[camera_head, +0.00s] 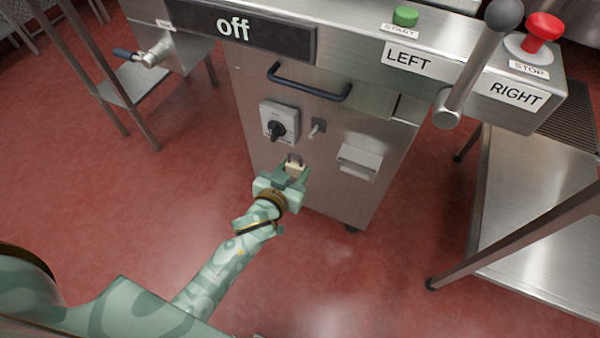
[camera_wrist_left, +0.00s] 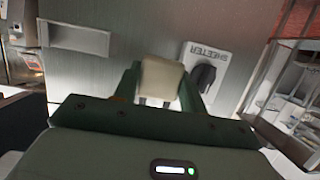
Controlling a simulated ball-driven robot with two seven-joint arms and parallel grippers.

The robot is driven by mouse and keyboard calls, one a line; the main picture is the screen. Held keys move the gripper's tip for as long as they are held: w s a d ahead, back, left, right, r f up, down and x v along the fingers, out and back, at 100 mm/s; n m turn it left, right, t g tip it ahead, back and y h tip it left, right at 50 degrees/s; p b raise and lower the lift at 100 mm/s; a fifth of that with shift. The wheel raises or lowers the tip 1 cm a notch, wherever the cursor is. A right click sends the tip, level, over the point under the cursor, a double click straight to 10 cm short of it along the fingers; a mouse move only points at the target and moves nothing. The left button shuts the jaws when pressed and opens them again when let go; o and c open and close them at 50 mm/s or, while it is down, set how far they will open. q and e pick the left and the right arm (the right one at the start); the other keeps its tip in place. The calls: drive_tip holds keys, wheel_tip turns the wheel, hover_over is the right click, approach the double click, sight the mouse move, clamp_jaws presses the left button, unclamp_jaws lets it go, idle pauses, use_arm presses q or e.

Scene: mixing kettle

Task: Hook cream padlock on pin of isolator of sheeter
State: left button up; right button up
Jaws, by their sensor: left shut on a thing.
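My left gripper (camera_head: 292,177) is shut on the cream padlock (camera_head: 295,168), low in front of the steel cabinet. The padlock's shackle points up in the head view. The padlock also shows between the fingers in the left wrist view (camera_wrist_left: 160,80). The isolator (camera_head: 279,122) is a pale plate with a black rotary knob, above and slightly left of the padlock. In the wrist view the isolator (camera_wrist_left: 205,72) carries the label SHEETER. A small grey fitting with a short pin (camera_head: 317,128) sits right of the isolator. The padlock is below this pin and apart from it. My right gripper is not in view.
A dark handle (camera_head: 310,85) juts out above the isolator. A steel pocket (camera_head: 358,162) is on the cabinet face at right. A grey lever (camera_head: 475,65) and red stop button (camera_head: 543,28) stand at upper right. Red floor is open at left.

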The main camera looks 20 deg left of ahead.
use_arm(q)
drive_tip(key=shift+w+d+f+h, duration=0.1)
drive_tip(key=shift+w+d+h, duration=0.05)
drive_tip(key=shift+d+h, duration=0.15)
drive_tip(key=shift+w, duration=0.2)
drive_tip(key=b, duration=0.2)
approach(318, 138)
drive_tip(key=w, duration=0.2)
drive_tip(key=shift+f+p, duration=0.3)
drive_tip(key=shift+p, duration=0.05)
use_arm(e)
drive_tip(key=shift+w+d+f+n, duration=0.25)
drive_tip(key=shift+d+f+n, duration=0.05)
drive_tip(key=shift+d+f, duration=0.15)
use_arm(q)
drive_tip(key=shift+w, duration=0.15)
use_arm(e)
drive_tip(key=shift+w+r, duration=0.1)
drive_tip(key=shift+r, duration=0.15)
use_arm(q)
drive_tip(key=shift+w, duration=0.1)
drive_tip(key=shift+w+d, duration=0.1)
drive_tip(key=shift+w, duration=1.4)
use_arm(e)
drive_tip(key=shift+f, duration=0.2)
use_arm(q)
drive_tip(key=shift+w, duration=0.1)
